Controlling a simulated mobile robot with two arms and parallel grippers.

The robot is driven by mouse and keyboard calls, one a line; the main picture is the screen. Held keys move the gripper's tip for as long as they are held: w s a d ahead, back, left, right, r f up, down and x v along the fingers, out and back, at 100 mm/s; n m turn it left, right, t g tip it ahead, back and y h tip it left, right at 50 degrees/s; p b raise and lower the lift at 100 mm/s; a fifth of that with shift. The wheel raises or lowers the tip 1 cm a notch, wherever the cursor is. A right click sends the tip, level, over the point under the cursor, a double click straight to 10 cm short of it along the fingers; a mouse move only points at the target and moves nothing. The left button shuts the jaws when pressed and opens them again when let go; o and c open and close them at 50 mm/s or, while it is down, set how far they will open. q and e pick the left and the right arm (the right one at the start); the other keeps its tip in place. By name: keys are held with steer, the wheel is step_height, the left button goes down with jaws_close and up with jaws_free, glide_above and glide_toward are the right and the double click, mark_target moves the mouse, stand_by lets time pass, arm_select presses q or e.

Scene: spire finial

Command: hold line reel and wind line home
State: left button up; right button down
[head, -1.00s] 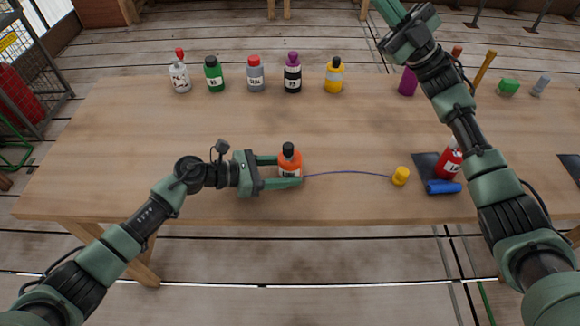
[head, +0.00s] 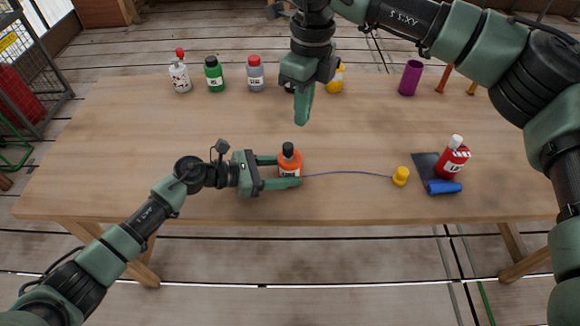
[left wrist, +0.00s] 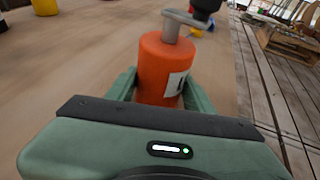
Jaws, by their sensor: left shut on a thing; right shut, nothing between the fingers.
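The line reel (head: 290,163) is an orange drum with a pale label and a black knob on top. It stands upright near the front of the table; in the left wrist view the orange drum (left wrist: 165,65) shows a grey crank on top. My left gripper (head: 281,172) is shut around the drum from the left. A thin blue line (head: 345,173) runs slackly from the reel along the table to a small yellow piece (head: 401,176). My right gripper (head: 303,105) points down, shut and empty, above the table behind the reel.
Several bottles stand along the back, including a green one (head: 214,74) and a yellow one (head: 335,78) partly hidden by my right arm. A purple cup (head: 411,78) stands back right. A red bottle (head: 453,158) and blue roll (head: 443,187) are on a dark mat (head: 424,166).

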mark_target(288, 146)
step_height(288, 146, down, 7)
steer(key=d, duration=0.1)
steer(key=shift+w+r+h, duration=0.2)
steer(key=shift+w+h, duration=0.1)
steer(key=shift+w, duration=0.05)
steer(key=shift+f, duration=0.1)
stand_by(2.0)
steer(key=shift+f, duration=1.4)
steer(key=shift+s+a, duration=0.2)
steer(key=shift+a, duration=0.4)
steer(key=shift+s+a, duration=0.45)
steer(key=shift+a, duration=0.1)
stand_by(0.4)
steer(key=shift+a, duration=0.75)
stand_by(0.8)
